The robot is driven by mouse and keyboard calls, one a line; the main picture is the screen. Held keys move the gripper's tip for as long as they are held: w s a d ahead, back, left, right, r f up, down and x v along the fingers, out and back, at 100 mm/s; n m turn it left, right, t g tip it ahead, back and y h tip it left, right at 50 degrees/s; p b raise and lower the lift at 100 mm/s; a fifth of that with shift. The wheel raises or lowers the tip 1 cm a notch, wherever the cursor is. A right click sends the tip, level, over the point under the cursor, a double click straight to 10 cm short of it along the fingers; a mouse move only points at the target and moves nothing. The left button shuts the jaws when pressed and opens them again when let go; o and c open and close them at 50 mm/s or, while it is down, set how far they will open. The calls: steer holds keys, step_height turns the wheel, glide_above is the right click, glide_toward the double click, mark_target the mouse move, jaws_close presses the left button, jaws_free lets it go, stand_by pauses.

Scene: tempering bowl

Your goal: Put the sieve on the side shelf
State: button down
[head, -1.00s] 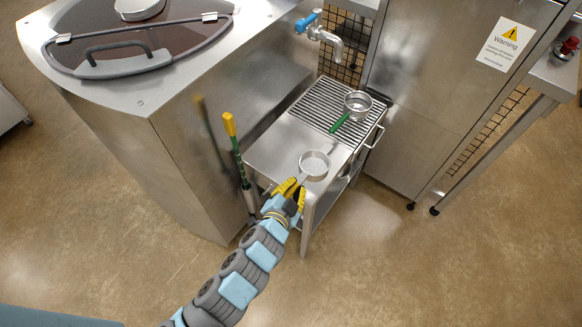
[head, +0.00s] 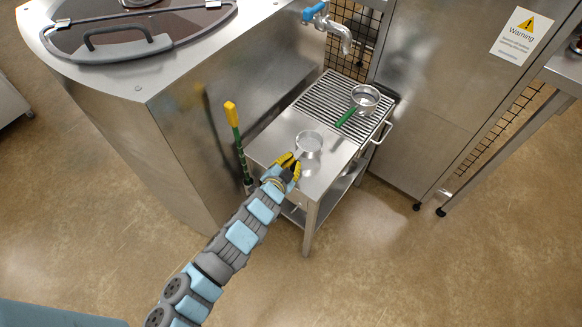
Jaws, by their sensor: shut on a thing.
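My gripper (head: 289,167) has yellow fingers and is shut on the handle of a small round sieve (head: 309,142). The sieve is pale and level, pointing away from my arm. It shows over the plain steel left part of the side shelf (head: 270,146), a small steel stand with a slatted grate at its back. I cannot tell whether the sieve touches the surface or hangs just above it. The fingers hide most of its handle.
A green-handled metal pan (head: 365,98) rests on the grate (head: 333,94). A blue-handled tap (head: 328,25) overhangs the back. A yellow-topped green pole (head: 234,125) stands by the large steel vat (head: 165,110) at left. A steel cabinet (head: 450,90) is at right.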

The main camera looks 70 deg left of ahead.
steer(key=shift+w+a+f, duration=0.1)
steer(key=shift+a+f, duration=0.1)
steer(key=shift+f, duration=0.15)
step_height(320, 180, down, 3)
steer(key=shift+b, duration=0.6)
steer(key=shift+r, duration=0.1)
steer(key=c, duration=1.2)
jaws_free()
steer(key=shift+o, duration=0.2)
steer(key=shift+s+d+r, duration=0.1)
steer(key=shift+s, duration=0.15)
steer(key=p+v, duration=0.4)
steer(key=v, duration=0.7)
steer(key=shift+d, duration=0.2)
